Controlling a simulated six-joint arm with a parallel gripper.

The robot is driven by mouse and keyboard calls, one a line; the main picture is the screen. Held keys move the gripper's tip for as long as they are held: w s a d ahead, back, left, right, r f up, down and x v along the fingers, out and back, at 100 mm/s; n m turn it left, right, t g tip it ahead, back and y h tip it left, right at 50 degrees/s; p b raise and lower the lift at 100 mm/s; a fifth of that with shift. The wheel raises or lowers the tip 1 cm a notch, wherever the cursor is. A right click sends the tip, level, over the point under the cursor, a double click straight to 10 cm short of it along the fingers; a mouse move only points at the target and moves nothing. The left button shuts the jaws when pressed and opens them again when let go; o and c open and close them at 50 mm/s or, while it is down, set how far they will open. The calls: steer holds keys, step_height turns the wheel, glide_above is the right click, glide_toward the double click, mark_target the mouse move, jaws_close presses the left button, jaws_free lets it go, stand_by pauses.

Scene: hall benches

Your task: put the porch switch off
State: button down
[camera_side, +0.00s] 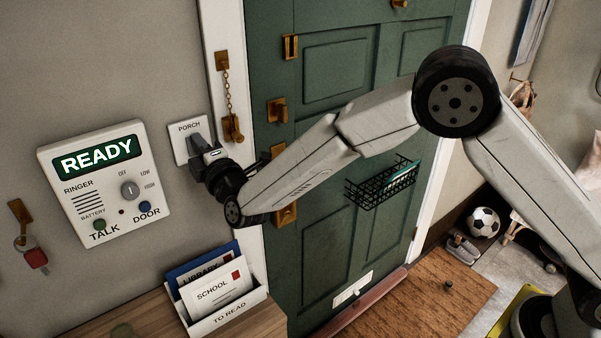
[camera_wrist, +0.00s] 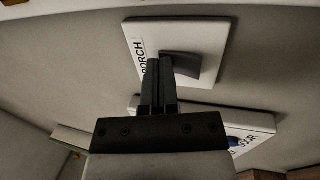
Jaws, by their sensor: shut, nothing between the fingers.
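The porch switch (camera_side: 183,142) is a white wall plate labelled PORCH, beside the door frame. In the wrist view the plate (camera_wrist: 202,38) shows a dark grey rocker (camera_wrist: 182,66) near its middle. My gripper (camera_side: 197,145) is shut and empty, its fingertips at the plate in the side view. In the wrist view my gripper (camera_wrist: 160,64) has its tips right by the rocker's edge. I cannot tell whether they touch it. The gripper hides most of the rocker in the side view, and which way it is tipped is unclear.
A white intercom (camera_side: 105,187) reading READY hangs left of the switch. A green door (camera_side: 335,130) with a brass chain (camera_side: 228,95) and wire basket (camera_side: 383,185) is to the right. Keys (camera_side: 32,252) hang far left.

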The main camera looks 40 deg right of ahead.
steer(key=shift+s, duration=0.15)
steer(key=r+v, duration=0.3)
steer(key=v, duration=1)
steer(key=shift+s+r, duration=0.35)
steer(key=shift+s, duration=0.25)
steer(key=s+d+f+m+g+y, duration=0.2)
steer(key=d+f+m+g, duration=0.65)
steer(key=d, duration=0.45)
steer(key=s+d+f+m+g+h, duration=0.1)
steer(key=s+d+f+m+g, duration=0.2)
steer(key=s+d+m+g, duration=0.1)
steer(key=s+d+f+m+g+h, duration=0.1)
steer(key=s+d+f+m+g, duration=0.2)
steer(key=s+d, duration=0.6)
steer(key=s+m+g, duration=0.2)
steer(key=shift+s+g, duration=0.35)
steer(key=shift+m, duration=0.25)
